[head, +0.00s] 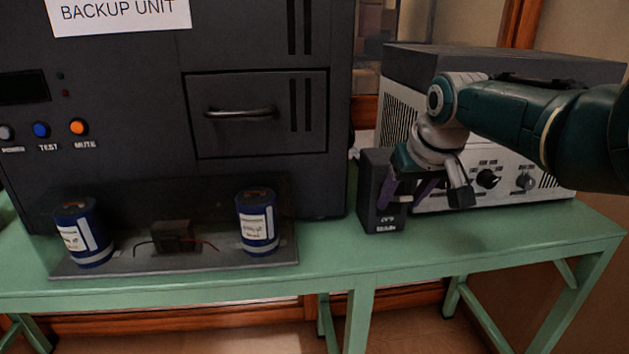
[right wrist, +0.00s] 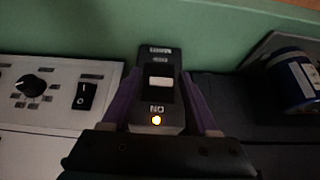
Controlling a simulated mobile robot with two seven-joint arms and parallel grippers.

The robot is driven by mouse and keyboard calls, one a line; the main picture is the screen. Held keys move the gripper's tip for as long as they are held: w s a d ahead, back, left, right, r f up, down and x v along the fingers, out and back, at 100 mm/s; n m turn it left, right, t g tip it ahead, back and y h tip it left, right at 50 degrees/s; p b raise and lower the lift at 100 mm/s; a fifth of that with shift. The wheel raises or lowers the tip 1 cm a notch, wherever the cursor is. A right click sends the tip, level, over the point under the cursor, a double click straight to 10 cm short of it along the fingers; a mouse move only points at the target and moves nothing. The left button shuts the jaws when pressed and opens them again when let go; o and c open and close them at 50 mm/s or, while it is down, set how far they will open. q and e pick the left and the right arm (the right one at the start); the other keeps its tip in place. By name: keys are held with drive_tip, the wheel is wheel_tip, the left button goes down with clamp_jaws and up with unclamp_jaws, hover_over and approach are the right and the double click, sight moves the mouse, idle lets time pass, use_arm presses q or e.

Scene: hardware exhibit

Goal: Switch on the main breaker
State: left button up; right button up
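My left gripper is out of view.
The backup unit (head: 130,100) stands at the left. Before it, a dark plate (head: 120,266) holds two blue cylinders and a small block with wires. The grey-white device (head: 540,198) with knobs stands behind my right arm. The front of the green bench (head: 440,255) is clear.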

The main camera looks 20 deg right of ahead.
drive_tip(key=shift+s+r+p, duration=0.1)
drive_tip(key=shift+r+p, duration=0.35)
drive_tip(key=shift+p, duration=0.05)
drive_tip(key=p+v, duration=0.6)
drive_tip(key=v, duration=0.3)
drive_tip(key=shift+s, duration=0.15)
